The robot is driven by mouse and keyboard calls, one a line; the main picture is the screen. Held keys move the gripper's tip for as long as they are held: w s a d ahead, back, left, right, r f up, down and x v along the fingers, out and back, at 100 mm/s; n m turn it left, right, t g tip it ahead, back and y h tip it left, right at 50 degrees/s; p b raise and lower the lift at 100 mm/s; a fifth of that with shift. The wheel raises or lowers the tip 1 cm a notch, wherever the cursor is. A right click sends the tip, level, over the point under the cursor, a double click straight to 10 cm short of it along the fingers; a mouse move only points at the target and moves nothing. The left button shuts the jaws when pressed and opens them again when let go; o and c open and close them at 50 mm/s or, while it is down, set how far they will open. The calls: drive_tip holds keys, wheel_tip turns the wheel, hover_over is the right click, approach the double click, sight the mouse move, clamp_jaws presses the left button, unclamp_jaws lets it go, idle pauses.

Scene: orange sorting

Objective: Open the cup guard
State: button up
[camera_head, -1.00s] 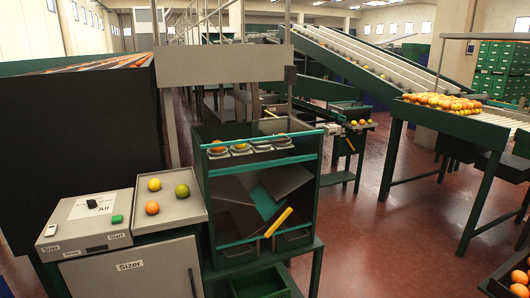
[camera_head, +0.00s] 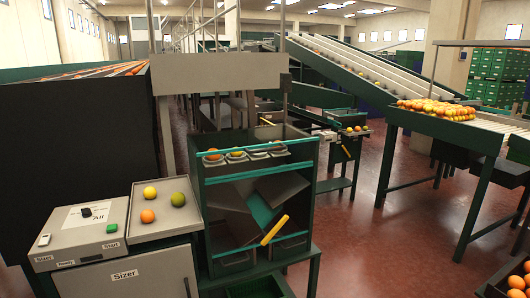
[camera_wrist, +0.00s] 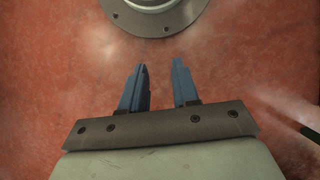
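A dark green cabinet (camera_head: 307,165) stands at the centre of the head view, with a row of grey cups (camera_head: 236,156) near its top. My gripper (camera_wrist: 159,68) shows only in the wrist view. Its two blue fingers are apart with nothing between them, above red floor.
A yellow handle (camera_head: 275,229) slants across the cabinet's lower front. Left of it are a tray (camera_head: 154,230) with several fruits and the Sizer control box (camera_head: 85,237) with a dark knob and green button. Open red floor (camera_head: 350,230) lies to the right.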

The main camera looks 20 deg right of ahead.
drive_tip(key=w+d+r+m+t, duration=0.1)
drive_tip(key=w+d+r+t, duration=0.1)
drive_tip(key=w+d+r, duration=0.35)
drive_tip(key=w+d+r+t, duration=0.2)
drive_tip(key=w+r, duration=0.5)
drive_tip(key=w, duration=0.4)
drive_tip(key=m+t+h, duration=0.1)
drive_tip(key=m+t, duration=0.6)
drive_tip(key=t, duration=0.7)
approach(265, 150)
drive_tip(key=s+d+f, duration=0.1)
drive_tip(key=s+f, duration=0.5)
wheel_tip(265, 150, up, 4)
drive_tip(key=w+m+t, duration=0.3)
drive_tip(key=m, duration=0.6)
drive_tip(key=w, duration=0.4)
drive_tip(key=w+f, duration=0.1)
drive_tip(key=w, duration=0.3)
drive_tip(key=w+f, duration=0.1)
drive_tip(key=w, duration=0.3)
drive_tip(key=shift+w+a+f, duration=0.25)
drive_tip(key=shift+w, duration=0.05)
clamp_jaws()
